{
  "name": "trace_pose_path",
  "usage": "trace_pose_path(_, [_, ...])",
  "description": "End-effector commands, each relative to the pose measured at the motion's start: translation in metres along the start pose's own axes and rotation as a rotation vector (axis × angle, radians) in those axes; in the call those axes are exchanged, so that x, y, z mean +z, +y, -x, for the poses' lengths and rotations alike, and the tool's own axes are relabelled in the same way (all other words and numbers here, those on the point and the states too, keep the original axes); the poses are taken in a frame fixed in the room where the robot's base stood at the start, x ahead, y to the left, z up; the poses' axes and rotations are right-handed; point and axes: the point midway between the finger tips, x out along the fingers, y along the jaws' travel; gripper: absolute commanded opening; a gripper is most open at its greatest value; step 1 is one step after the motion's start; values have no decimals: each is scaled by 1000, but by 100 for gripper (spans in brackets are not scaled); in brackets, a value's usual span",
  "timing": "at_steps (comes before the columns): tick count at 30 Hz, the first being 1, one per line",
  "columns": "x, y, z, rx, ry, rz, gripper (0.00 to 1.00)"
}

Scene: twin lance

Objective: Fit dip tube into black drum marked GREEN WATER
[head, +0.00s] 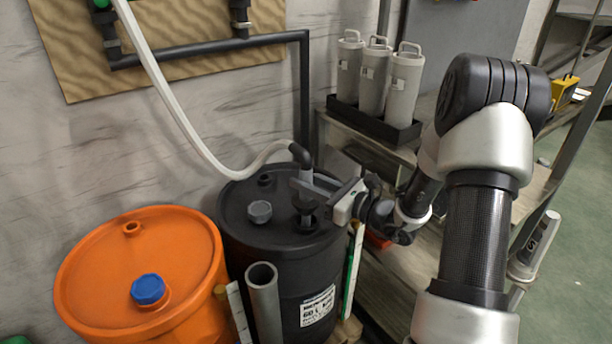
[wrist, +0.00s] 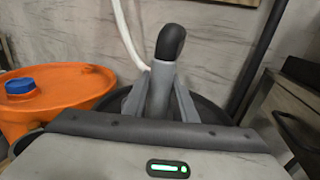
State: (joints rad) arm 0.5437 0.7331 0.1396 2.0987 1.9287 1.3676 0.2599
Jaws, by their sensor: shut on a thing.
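The dip tube (head: 305,178) is a grey pipe with a black elbow on top, joined to a white hose. It stands about upright over the lid of the black drum (head: 262,230). My gripper (head: 308,193) is shut on the tube just below the elbow. In the wrist view, the dip tube (wrist: 160,88) stands between the two fingers of my gripper (wrist: 158,104). The tube's lower part meets a dark fitting on the lid; the fingers partly hide this, and I cannot tell how deep it sits. The drum's white label is too small to read surely.
An orange drum (head: 190,255) with a blue cap stands left of the black drum. A grey cap (head: 260,211) sits on the black lid. An open grey pipe (head: 264,300) stands in front. Grey canisters (head: 373,75) stand on a shelf behind. The white hose (head: 165,80) runs up the wall.

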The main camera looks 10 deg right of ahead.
Motion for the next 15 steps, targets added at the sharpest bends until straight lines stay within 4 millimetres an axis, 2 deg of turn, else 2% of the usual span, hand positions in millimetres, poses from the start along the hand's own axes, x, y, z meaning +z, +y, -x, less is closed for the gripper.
trace_pose_path(6, [-13, 0, 0, 0, -3, 1, 0])
trace_pose_path(15, [-14, 0, 0, 0, -3, 2, 0])
